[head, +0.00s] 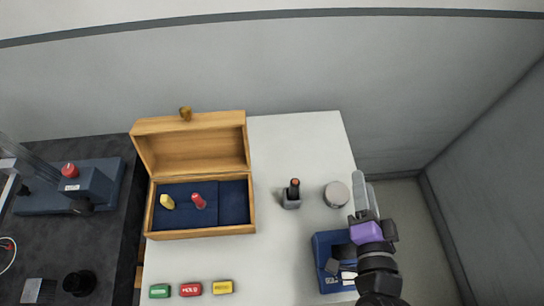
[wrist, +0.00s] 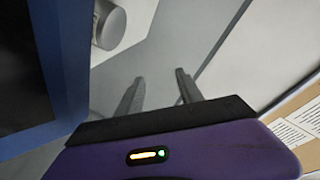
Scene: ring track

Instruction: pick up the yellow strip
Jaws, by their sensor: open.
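Two yellow things show in the head view. A small yellow piece (head: 167,201) lies in the left compartment of the open wooden box (head: 200,233). A flat yellow block with dark marking (head: 222,287) lies on the white table at the front, right of a red and a green one. I cannot tell which is the strip. My gripper (head: 364,180) is at the table's right edge, far right of both, open and empty. Its two fingers stand apart in the wrist view (wrist: 160,78), where no yellow strip shows.
A red piece (head: 198,201) lies in the box. A dark upright holder (head: 291,194) and a grey round thing (head: 337,195) stand between box and gripper. A blue tray (head: 322,251) is partly under my arm. The white table's (head: 275,262) middle front is clear.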

